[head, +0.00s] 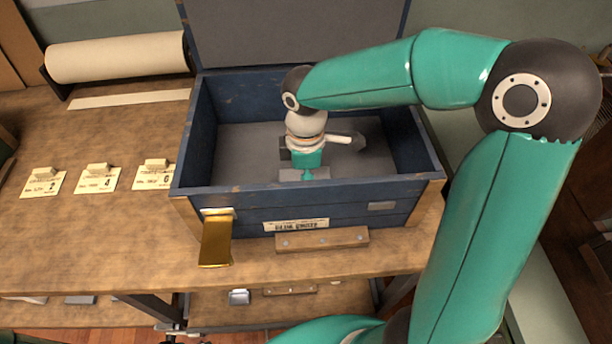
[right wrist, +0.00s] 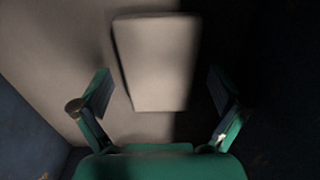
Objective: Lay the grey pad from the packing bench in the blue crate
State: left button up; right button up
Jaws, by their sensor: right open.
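The blue crate (head: 345,199) stands on the packing bench (head: 100,235) with its lid raised and its inside lined in grey. My right arm reaches over it, and my right gripper (head: 306,166) is down inside, pointing at the floor. In the right wrist view, the grey pad (right wrist: 153,62) is a pale rectangular block on a grey surface. It lies between the two spread fingers of my right gripper (right wrist: 158,80), with gaps on both sides. In the head view, the gripper and wrist hide most of that spot. My left gripper is out of view.
A paper roll (head: 118,57) lies at the back left of the bench. Several cards with small blocks (head: 97,177) stand left of the crate. A brass hasp (head: 216,240) hangs on the crate's front. The bench front left is clear.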

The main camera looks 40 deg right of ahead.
jog(key=shift+r, duration=0.1)
notch_tip(320, 180, up, 12)
jog(key=p, duration=0.2)
dwell(0.3)
jog(key=shift+r, duration=0.1)
dwell(0.4)
